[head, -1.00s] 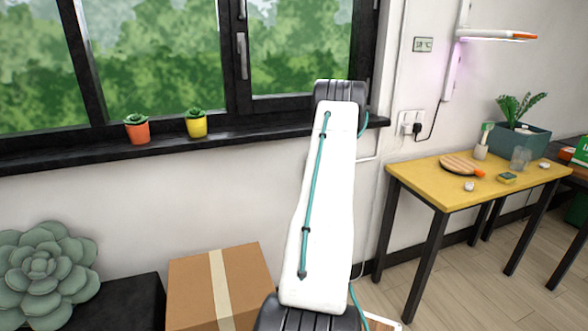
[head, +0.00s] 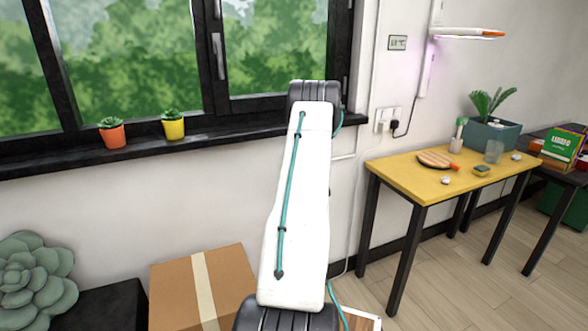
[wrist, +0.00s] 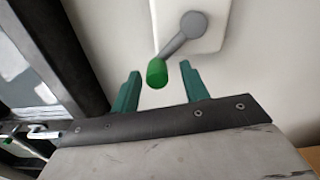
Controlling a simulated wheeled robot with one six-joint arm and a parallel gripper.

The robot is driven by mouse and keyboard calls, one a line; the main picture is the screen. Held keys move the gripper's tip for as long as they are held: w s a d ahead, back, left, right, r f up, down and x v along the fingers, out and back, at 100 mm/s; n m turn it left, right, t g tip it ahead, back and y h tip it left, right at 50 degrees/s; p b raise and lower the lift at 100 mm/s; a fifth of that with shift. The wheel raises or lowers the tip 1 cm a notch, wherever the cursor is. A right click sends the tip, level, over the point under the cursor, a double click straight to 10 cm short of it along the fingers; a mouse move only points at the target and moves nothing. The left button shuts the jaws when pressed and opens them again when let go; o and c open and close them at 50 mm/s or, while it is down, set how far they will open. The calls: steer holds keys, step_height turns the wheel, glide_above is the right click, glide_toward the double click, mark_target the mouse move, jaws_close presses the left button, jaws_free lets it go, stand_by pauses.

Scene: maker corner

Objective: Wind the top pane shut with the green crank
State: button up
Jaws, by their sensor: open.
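The green crank shows in the wrist view as a green knob (wrist: 157,73) on a grey crank arm (wrist: 184,34), mounted on a white plate (wrist: 208,22) on the wall. My gripper (wrist: 160,70) is open and empty, with its two teal fingers on either side of the knob in the picture. I cannot tell whether the knob lies fully between the fingertips or just beyond them. In the head view the dark-framed window (head: 208,60) is cut off at the top, so I cannot make out the top pane. My arm hides the crank and gripper there.
Orange (head: 112,136) and yellow (head: 174,129) plant pots stand on the dark sill (head: 60,160). A cardboard box (head: 170,285) sits below. A yellow table (head: 400,182) with small items stands right, against the wall. Floor in front of it is clear.

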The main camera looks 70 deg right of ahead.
steer(key=v, duration=0.7)
steer(key=shift+s+a, duration=0.25)
steer(key=shift+s, duration=0.05)
